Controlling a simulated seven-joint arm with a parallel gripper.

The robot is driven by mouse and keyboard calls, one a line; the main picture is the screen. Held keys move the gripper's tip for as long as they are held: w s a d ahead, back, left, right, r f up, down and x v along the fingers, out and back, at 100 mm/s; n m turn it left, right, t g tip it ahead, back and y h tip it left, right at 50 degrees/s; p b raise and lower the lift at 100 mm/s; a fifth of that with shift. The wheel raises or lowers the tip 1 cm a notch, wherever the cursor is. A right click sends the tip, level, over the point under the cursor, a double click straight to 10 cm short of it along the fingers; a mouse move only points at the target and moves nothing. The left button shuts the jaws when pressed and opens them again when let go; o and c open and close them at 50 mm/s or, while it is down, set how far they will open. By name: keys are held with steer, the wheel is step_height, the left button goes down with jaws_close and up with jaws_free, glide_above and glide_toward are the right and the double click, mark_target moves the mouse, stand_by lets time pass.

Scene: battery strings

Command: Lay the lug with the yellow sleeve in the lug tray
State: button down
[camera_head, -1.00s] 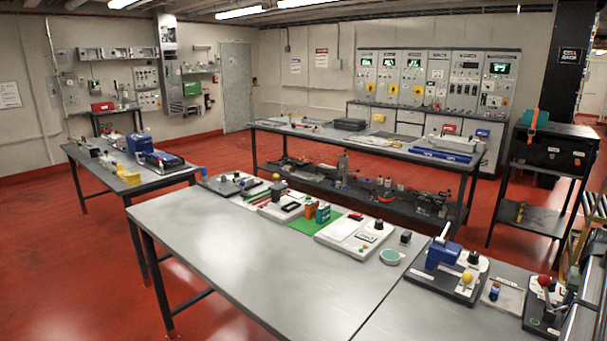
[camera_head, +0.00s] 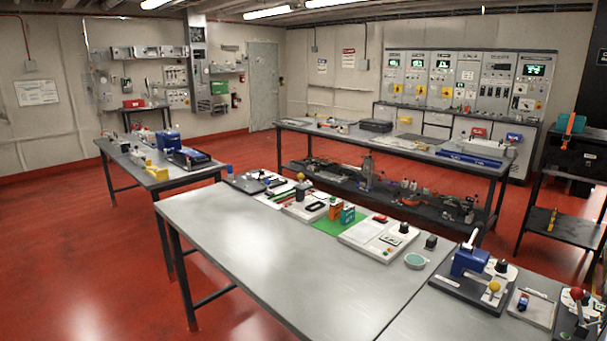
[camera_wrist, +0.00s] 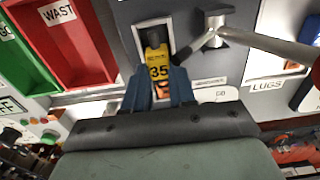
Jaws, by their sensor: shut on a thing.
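In the wrist view, my gripper (camera_wrist: 161,82) has its two blue fingers closed around a yellow sleeve marked 35 (camera_wrist: 158,70), which I take to be the lug's sleeve. Its dark upper end overlaps a white-edged dark slot behind it; I cannot tell whether they touch. A little orange shows between the fingers; most of the lug's metal is hidden. A grey surface labelled LUGS (camera_wrist: 266,85) lies to the right, apart from the fingers, probably the lug tray, with an orange piece beside the label. My gripper does not show in the head view.
A metal post with a long lever (camera_wrist: 265,44) stands right of the fingers. A red WASTE bin (camera_wrist: 75,55) and a green bin are at left. In the head view, a blue press (camera_head: 468,262) stands on the right bench; the near bench top (camera_head: 270,255) is largely bare.

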steer(key=shift+r, duration=2.2)
step_height(320, 180, up, 4)
steer(key=shift+r, duration=0.1)
steer(key=shift+f, duration=4.35)
steer(key=shift+f, duration=0.3)
steer(key=c, duration=0.8)
jaws_free()
steer(key=shift+c, duration=0.2)
